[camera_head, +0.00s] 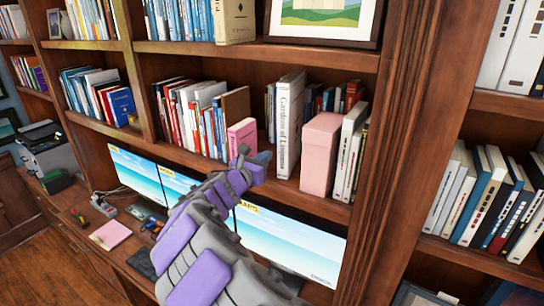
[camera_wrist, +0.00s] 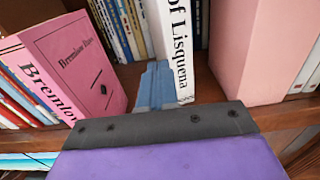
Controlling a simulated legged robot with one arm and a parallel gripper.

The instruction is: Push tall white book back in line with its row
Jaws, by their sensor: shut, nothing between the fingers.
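The tall white book (camera_head: 289,122) with dark lettering on its spine stands upright on the middle shelf. Its spine sits forward of the small books beside it. My gripper (camera_head: 262,158) is shut and empty, just left of the book's lower part. In the wrist view the tall white book (camera_wrist: 174,45) shows its "of Lisquena" lettering, and my blue fingertips (camera_wrist: 156,85) are close to the foot of its spine. I cannot tell whether they touch it.
A pink book (camera_head: 242,138) stands left of my gripper, and a pink box-like volume (camera_head: 320,153) stands to the right. The shelf board (camera_head: 310,200) runs below. Monitors (camera_head: 285,240) stand on the desk underneath. A framed picture (camera_head: 324,18) is above.

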